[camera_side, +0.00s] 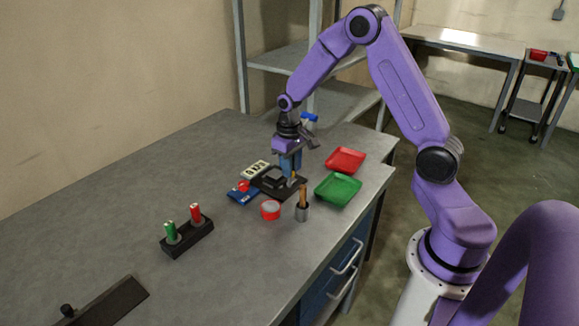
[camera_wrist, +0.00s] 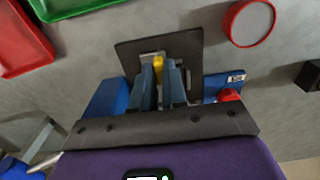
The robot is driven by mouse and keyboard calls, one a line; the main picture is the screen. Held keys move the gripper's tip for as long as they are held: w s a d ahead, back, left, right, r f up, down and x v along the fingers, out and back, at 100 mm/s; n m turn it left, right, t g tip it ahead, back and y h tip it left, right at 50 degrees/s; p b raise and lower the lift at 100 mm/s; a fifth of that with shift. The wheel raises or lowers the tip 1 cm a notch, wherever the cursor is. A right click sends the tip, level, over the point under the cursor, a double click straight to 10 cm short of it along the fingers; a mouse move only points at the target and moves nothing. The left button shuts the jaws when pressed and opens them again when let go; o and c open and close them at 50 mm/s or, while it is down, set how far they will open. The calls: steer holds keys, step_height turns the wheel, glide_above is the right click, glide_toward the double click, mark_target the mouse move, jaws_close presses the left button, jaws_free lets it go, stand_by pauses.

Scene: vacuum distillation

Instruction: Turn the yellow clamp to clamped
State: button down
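The yellow clamp (camera_wrist: 158,63) shows in the wrist view as a small yellow lever over a dark square base plate (camera_wrist: 190,46). My gripper (camera_wrist: 160,76) points down at it, with one blue-grey finger on each side of the lever. The gap between the fingers is narrow, and I cannot tell whether they touch the lever. In the side view my gripper (camera_side: 291,168) is low over the black base plate (camera_side: 291,187) near the table's far right end. The fingers hide most of the clamp.
A red tray (camera_side: 345,160) and a green tray (camera_side: 338,189) lie to the right. A blue device with a red knob (camera_side: 242,191) is left. A black holder (camera_side: 188,238) holds green and red cylinders.

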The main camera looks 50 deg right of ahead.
steer(key=shift+n, duration=0.4)
steer(key=n, duration=0.3)
steer(key=shift+n, duration=0.4)
steer(key=n, duration=0.4)
steer(key=shift+n, duration=0.3)
steer(key=n, duration=0.8)
steer(key=shift+n, duration=0.3)
steer(key=c, duration=1.2)
jaws_free()
steer(key=shift+o, duration=0.2)
